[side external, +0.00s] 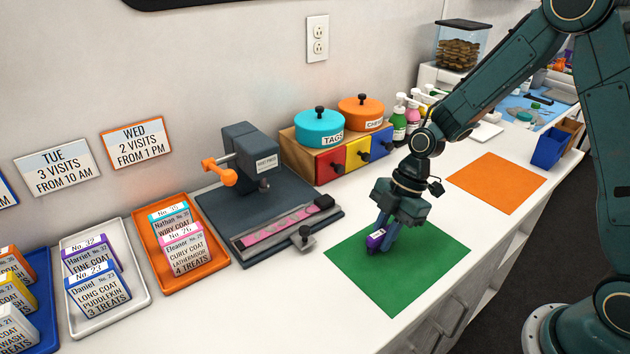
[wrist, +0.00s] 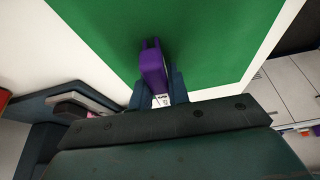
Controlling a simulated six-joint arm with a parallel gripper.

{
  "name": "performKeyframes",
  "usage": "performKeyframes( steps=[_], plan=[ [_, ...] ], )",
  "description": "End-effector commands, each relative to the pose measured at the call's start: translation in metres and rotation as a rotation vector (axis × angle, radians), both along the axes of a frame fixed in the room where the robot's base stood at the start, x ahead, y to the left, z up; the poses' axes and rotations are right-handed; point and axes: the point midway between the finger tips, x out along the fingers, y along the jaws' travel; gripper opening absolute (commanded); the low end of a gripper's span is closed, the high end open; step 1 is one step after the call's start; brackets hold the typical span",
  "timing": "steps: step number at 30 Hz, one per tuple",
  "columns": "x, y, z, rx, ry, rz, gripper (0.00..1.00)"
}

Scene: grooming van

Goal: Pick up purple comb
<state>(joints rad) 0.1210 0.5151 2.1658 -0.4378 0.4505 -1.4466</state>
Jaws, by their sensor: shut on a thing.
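The purple comb (wrist: 152,68) is between the fingers of my gripper (wrist: 157,98) in the wrist view, with a small white label near the fingertips. In the side view the purple comb (side external: 375,240) shows as a small purple piece at the tips of my gripper (side external: 383,236), low over the green mat (side external: 405,275). My gripper is shut on the comb. I cannot tell whether the comb touches the mat. Part of the comb is hidden by the fingers.
A dark press (side external: 290,225) with a pink strip stands left of the mat. Behind it is a drawer box with a teal pot (side external: 319,127) and an orange pot (side external: 361,112). An orange mat (side external: 497,183) lies clear to the right. Trays (side external: 150,255) of cards stand at left.

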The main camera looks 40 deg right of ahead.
Motion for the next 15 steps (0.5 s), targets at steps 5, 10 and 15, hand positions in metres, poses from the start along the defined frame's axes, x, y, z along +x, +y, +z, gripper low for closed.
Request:
performKeyframes(
  steps=[5,10,15],
  plan=[
    [0.001,0.0,0.012,0.0,-0.003,0.0,0.0],
    [0.001,0.0,0.032,-0.001,-0.006,-0.001,0.0],
    [0.001,-0.001,0.063,-0.001,-0.008,0.0,0.0]
  ],
)
